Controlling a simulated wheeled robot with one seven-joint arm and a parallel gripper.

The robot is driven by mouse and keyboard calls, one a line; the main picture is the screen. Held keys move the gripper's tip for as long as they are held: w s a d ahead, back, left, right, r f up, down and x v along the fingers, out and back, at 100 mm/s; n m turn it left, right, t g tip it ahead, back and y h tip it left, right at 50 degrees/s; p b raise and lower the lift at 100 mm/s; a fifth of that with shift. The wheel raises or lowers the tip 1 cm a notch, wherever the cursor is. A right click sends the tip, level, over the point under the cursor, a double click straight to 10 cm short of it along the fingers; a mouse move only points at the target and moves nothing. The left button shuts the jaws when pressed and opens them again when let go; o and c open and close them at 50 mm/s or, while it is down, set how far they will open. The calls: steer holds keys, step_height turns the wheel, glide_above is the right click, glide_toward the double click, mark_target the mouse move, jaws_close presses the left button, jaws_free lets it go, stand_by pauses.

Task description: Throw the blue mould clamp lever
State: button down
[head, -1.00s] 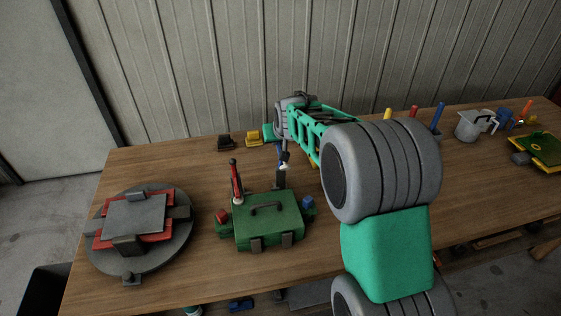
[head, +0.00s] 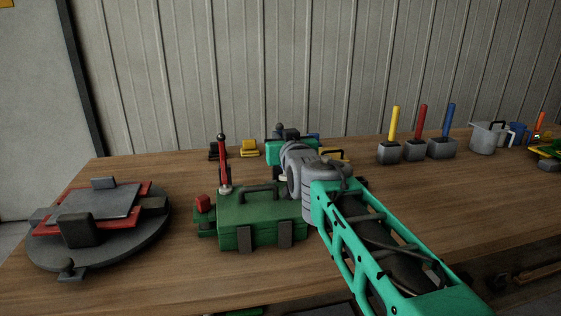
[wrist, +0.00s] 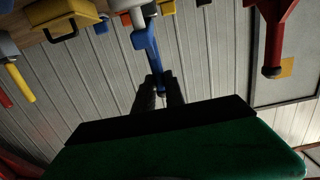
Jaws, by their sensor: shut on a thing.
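The green mould box (head: 255,220) sits on the table, with a dark handle on its lid. Its red lever (head: 222,165) stands nearly upright at the left side. The blue clamp lever (wrist: 146,42) shows in the wrist view, running down between the two dark fingers of my gripper (wrist: 161,86). My gripper is shut on the blue lever near its end. In the head view my arm hides the lever and the fingers, behind the box's right side.
A round grey turntable (head: 140,240) with a red-edged mould stands at the left. Yellow, red and blue handles in grey blocks (head: 415,150) stand at the back right, beside a grey jug (head: 485,138). The table's middle right is clear.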

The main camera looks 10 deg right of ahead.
steer(key=shift+s+f+t+b, duration=0.35)
steer(key=shift+t+b, duration=0.05)
steer(key=shift+b, duration=0.8)
steer(key=shift+r, duration=0.15)
steer(key=c, duration=1.4)
jaws_free()
